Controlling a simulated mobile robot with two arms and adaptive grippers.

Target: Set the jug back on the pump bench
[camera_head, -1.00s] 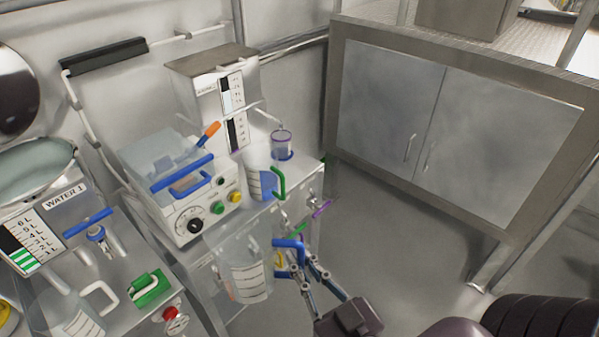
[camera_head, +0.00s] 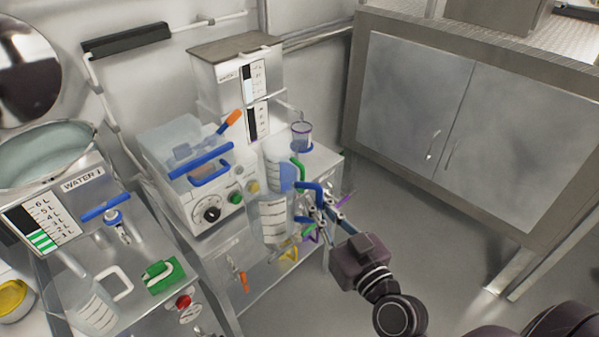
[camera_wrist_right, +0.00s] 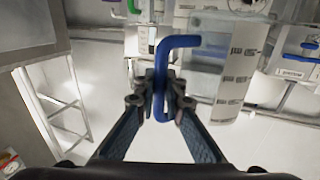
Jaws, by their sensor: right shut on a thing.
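The clear jug with the blue handle (camera_head: 272,222) is upright in the head view, in front of the pump bench (camera_head: 326,163). My right gripper (camera_head: 318,207) is shut on its blue handle. In the right wrist view the blue handle (camera_wrist_right: 164,72) stands between the closed fingers (camera_wrist_right: 160,98), and the clear jug body (camera_wrist_right: 225,85) with printed marks is to its right. The jug overlaps the bench's front edge in the picture; I cannot tell whether it touches it. My left gripper is not in view.
A green-handled jug (camera_head: 275,172) stands on the bench behind the held jug. A small blue-rimmed beaker (camera_head: 301,138) and a white pump unit with a dial (camera_head: 212,205) are also there. A white-handled jug (camera_head: 92,308) stands at lower left. Open floor (camera_head: 430,240) lies right.

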